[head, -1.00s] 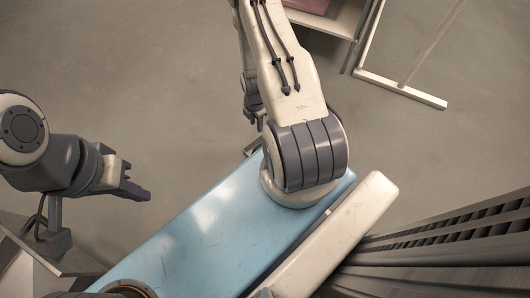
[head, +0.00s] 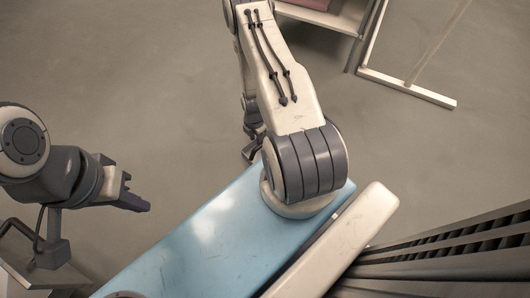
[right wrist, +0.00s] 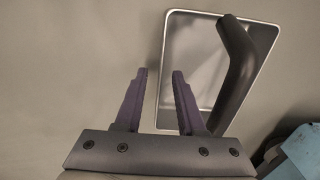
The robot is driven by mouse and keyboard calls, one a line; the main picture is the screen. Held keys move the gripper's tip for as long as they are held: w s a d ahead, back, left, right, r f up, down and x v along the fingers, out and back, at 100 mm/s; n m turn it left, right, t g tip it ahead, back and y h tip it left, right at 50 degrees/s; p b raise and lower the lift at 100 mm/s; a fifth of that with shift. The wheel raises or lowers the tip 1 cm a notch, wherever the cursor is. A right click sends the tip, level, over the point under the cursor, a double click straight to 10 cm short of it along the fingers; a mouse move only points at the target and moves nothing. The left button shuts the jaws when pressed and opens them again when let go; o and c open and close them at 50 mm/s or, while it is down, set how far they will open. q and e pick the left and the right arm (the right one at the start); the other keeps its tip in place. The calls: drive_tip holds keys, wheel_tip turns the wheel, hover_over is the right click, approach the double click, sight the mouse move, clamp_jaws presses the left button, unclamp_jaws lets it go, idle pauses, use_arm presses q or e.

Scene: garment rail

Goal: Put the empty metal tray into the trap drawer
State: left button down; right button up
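In the right wrist view a shallow rectangular metal tray (right wrist: 188,50) with a bright rim shows beyond my right gripper (right wrist: 160,72). The gripper's two purple fingers stand apart with nothing gripped between them. The tray's left rim lines up with the gap, and the right finger overlaps its lower left part; I cannot tell how far apart in depth they are. The tray's inside looks bare, partly hidden by a dark grey bent bar. In the head view my left gripper (head: 134,201) is at the left; its opening is not clear. I cannot make out a trap drawer.
My light blue base (head: 210,235) fills the lower middle of the head view. A shelf unit (head: 330,20) with a pinkish thing on it and a white rail foot (head: 410,89) stand at the top. A grey-edged surface (head: 30,268) shows lower left. Open floor lies between.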

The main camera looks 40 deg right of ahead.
drive_tip(key=shift+f, duration=0.15)
drive_tip(key=shift+c, duration=0.3)
clamp_jaws()
idle(1.1)
